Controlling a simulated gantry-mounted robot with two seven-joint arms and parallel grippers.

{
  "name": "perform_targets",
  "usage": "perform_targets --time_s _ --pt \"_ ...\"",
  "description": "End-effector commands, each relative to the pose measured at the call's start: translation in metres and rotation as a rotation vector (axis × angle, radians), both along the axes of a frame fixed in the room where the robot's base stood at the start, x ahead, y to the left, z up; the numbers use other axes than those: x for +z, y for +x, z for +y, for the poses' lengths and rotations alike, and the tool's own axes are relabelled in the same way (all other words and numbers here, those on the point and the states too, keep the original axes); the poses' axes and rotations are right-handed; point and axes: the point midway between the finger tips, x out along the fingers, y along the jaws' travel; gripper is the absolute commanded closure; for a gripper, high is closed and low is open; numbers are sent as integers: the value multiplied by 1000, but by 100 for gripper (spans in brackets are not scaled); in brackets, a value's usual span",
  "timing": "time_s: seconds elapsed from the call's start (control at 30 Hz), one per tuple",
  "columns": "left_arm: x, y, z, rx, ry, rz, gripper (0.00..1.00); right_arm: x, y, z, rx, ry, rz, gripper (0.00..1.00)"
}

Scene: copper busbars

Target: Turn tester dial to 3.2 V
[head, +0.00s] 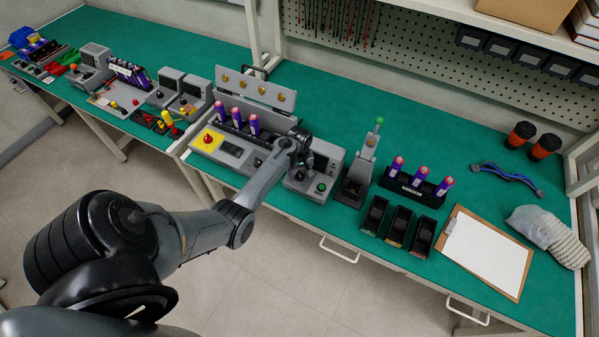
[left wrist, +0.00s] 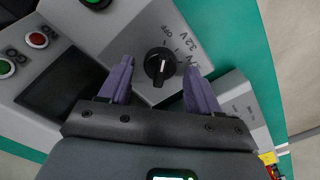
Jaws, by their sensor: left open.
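The tester (head: 325,165) is a grey box on the green bench, with a dark screen that also shows in the left wrist view (left wrist: 60,88). Its dial (left wrist: 160,63) is a round black knob on the grey face, with printing that includes OFF and 3.2 V on its upper right side. A pale mark shows on the knob, but I cannot tell which label it points to. My left gripper (left wrist: 159,72) is open, its two purple fingers on either side of the dial and apart from it. In the head view my left wrist hides part of the tester. My right gripper is not in view.
A green button (left wrist: 95,2) and red and green buttons sit near the screen. A fixture with purple cells (head: 237,118) stands left of the tester, and a lever press (head: 358,178) stands close on its right. A clipboard (head: 487,250) lies further right.

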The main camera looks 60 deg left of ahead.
Motion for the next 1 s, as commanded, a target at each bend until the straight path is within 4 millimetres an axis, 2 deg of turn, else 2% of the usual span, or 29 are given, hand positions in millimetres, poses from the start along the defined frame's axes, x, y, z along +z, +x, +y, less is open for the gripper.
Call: perform_targets --time_s 0.27,0.6,1.0 --pt "0 0 0 0 0 0 39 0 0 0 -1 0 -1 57" --pt "0 0 0 0 0 0 91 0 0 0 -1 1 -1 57" --pt "2 0 0 -80 0 2 91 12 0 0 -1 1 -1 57"
